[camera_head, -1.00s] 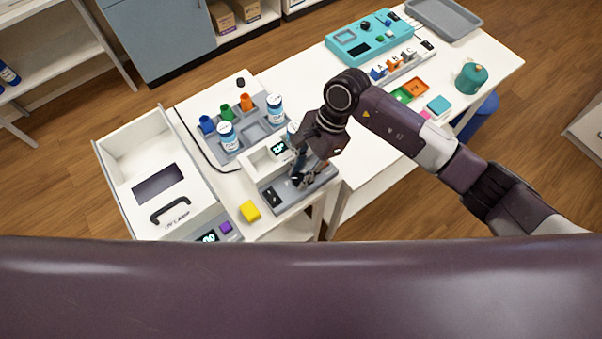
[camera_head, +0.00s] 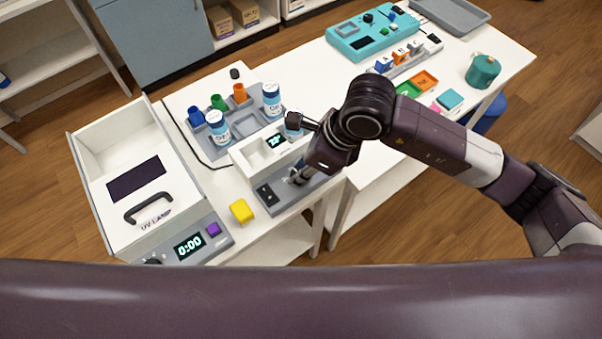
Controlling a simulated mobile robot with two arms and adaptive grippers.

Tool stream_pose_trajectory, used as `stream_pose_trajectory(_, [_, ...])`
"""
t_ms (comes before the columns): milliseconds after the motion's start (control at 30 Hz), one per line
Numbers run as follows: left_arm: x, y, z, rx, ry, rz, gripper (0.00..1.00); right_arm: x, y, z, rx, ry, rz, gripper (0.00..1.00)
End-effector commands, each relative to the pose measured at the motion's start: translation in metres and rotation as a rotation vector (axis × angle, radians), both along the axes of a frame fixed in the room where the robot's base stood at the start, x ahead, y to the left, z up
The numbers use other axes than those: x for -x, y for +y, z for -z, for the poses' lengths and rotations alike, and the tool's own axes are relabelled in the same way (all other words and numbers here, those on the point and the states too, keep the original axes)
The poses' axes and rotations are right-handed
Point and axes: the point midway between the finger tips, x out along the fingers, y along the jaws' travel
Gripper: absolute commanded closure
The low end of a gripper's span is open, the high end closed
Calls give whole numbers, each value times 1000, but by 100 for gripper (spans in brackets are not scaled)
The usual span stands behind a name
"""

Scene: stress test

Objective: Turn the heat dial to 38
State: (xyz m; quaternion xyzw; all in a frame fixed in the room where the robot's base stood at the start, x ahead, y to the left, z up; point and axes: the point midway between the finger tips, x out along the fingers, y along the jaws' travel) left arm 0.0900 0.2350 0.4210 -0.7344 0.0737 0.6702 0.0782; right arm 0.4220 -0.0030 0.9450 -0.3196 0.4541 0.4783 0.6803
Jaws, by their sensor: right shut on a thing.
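The heater (camera_head: 240,155) is a white block with a grey front panel (camera_head: 285,198) on the white table. A small lit display (camera_head: 275,141) sits on its top; its digits are too small to read surely. A black switch (camera_head: 265,194) is at the panel's left. My right gripper (camera_head: 296,179) reaches down onto the middle of the panel and is shut on the heat dial, which its fingers and wrist mostly hide. The dial's pointer is not visible. My left gripper is not in view.
A UV lamp box (camera_head: 105,195) stands left, its display showing 0:00. A yellow block (camera_head: 242,211) lies between. A rack (camera_head: 220,155) with bottles and coloured caps is behind. A teal device (camera_head: 345,48), grey tray (camera_head: 440,12) and teal kettle-like pot (camera_head: 483,70) stand right.

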Motion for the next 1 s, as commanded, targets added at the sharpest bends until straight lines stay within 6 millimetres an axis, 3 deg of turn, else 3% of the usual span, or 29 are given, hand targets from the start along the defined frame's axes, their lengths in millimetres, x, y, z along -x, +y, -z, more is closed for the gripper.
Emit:
stream_pose_trajectory(33, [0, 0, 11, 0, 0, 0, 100, 0, 1, 4, -3, -5, 41, 100])
stream_pose_trajectory(600, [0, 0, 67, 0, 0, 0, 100, 2, 4, 3, -4, -5, 583, 100])
stream_pose_trajectory(1000, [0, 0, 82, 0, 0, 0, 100, 3, 5, -1, -2, -4, 928, 100])
